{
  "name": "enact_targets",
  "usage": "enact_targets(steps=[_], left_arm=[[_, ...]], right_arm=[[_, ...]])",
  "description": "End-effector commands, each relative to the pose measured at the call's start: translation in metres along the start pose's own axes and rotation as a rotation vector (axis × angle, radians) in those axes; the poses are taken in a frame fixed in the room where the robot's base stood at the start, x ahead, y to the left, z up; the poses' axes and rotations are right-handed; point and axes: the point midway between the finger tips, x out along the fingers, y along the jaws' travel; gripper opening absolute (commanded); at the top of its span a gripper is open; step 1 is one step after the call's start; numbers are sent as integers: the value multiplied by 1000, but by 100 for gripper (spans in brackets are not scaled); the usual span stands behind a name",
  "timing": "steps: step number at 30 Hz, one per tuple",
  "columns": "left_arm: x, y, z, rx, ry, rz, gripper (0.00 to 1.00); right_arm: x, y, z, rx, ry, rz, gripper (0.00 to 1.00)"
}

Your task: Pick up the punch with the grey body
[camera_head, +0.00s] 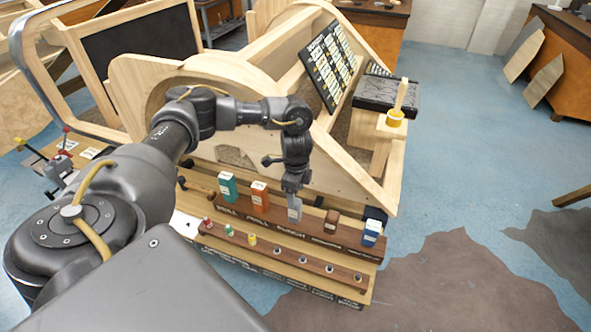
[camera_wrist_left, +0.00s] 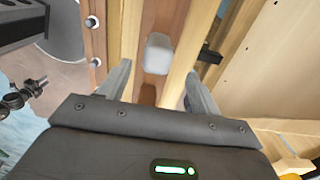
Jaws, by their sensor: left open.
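The punch with the grey body (camera_head: 295,211) stands in the upper row of the stepped wooden rack, between an orange block and a brown one. In the left wrist view the grey body (camera_wrist_left: 158,54) shows from above as a pale rounded block. My left gripper (camera_head: 292,189) points down right over it in the head view. In the wrist view its two fingers (camera_wrist_left: 158,75) are spread wide, one on each side of the grey body, with a gap on both sides. How far down the fingers reach is hard to tell. My right gripper is not in view.
A teal block (camera_head: 228,187), an orange block (camera_head: 260,197), a brown block (camera_head: 331,221) and a blue-and-white block (camera_head: 371,233) share the row. A lower shelf (camera_head: 290,260) holds several small pegs. A large wooden frame (camera_head: 240,110) rises close behind.

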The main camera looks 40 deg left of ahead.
Motion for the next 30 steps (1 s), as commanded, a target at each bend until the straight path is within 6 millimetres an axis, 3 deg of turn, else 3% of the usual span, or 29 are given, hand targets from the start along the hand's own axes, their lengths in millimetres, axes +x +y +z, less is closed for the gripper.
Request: enact_targets(steps=[5, 13, 22, 30], left_arm=[[8, 2, 1, -1, -3, 3, 64], [46, 4, 2, -1, -2, 2, 64], [53, 3, 2, 0, 0, 0, 64], [52, 3, 2, 0, 0, 0, 30]], right_arm=[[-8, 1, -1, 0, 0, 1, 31], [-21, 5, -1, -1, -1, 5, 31], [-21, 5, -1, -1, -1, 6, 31], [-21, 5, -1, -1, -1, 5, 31]])
